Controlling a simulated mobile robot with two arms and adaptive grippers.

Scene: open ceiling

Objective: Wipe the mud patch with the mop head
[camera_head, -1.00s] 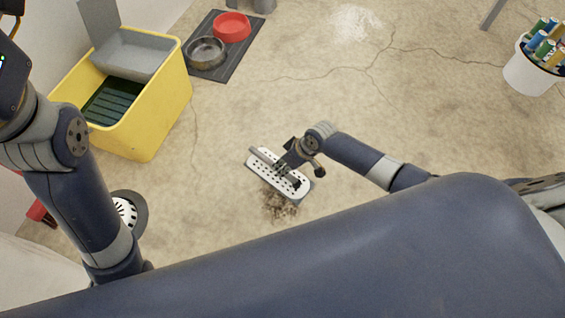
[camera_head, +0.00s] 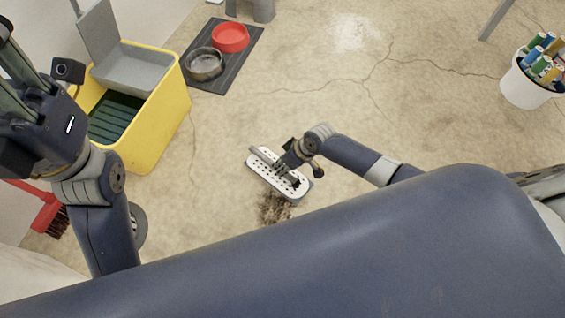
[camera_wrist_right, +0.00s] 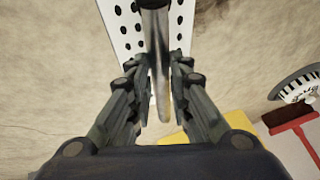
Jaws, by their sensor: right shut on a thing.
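The mop head (camera_head: 264,179) is a white perforated plate with a grey handle stub, lying low over the floor in the middle of the head view. My right gripper (camera_head: 287,169) is shut on its stub; the wrist view shows the stub (camera_wrist_right: 157,60) between the fingers and the plate (camera_wrist_right: 123,28) beyond. The mud patch (camera_head: 273,208) is a dark brown smear on the floor, just below the mop head in the picture. The plate hides any mud beneath it. My left gripper (camera_head: 18,75) is at the upper left edge, partly cut off, its opening unclear.
A yellow mop bucket (camera_head: 165,125) with a grey wringer stands left. A dark mat (camera_head: 240,68) holds a red bowl (camera_head: 230,38) and a metal bowl (camera_head: 204,64). A red brush (camera_head: 46,212) is at lower left. A white bucket (camera_head: 526,87) stands right. Floor around the mop head is clear.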

